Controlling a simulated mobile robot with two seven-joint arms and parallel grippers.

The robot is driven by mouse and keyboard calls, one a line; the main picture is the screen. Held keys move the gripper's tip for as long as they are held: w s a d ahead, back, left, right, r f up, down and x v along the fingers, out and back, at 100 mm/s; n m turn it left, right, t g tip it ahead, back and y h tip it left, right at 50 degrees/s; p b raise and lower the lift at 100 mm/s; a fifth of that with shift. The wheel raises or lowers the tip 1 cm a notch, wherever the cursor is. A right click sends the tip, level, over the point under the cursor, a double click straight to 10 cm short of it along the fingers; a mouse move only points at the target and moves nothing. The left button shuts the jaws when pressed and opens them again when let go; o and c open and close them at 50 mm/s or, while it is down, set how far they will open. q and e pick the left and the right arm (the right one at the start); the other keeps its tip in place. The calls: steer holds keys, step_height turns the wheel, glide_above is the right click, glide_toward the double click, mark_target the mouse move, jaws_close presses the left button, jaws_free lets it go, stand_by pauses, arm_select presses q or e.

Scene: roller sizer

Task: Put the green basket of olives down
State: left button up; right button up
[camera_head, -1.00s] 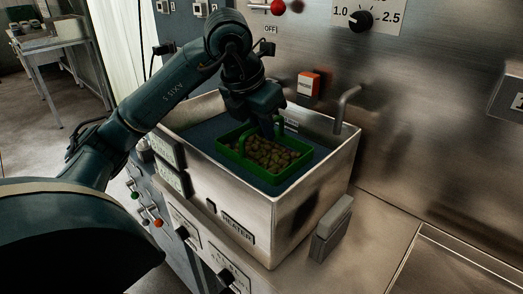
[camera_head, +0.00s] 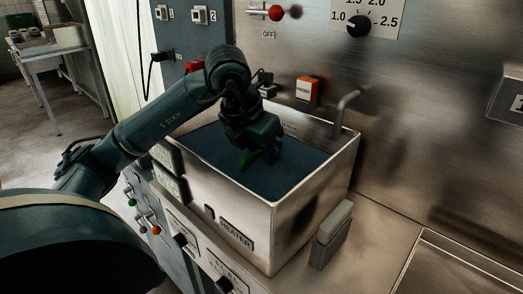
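The green basket of olives (camera_head: 246,160) is down in the dark liquid of the metal heater tank. Only small green parts of its handle show above the surface; its body and the olives are hidden. My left gripper (camera_head: 265,152) reaches down into the tank from above and is at the handle, in the same place on it as earlier, so it appears shut on it. The fingertips are dark and partly hidden. My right gripper is not in view.
The metal tank (camera_head: 315,185) has raised walls around the gripper, and a bent pipe (camera_head: 343,108) stands at its back right corner. A grey block (camera_head: 331,235) sits at its right side. The metal counter to the right is clear.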

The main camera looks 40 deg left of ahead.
arm_select(q)
steer(key=shift+r, duration=0.25)
steer(key=p+v, duration=0.2)
steer(key=v, duration=0.8)
steer(key=shift+r, duration=0.4)
steer(key=shift+s+r, duration=0.35)
steer(key=shift+r, duration=0.1)
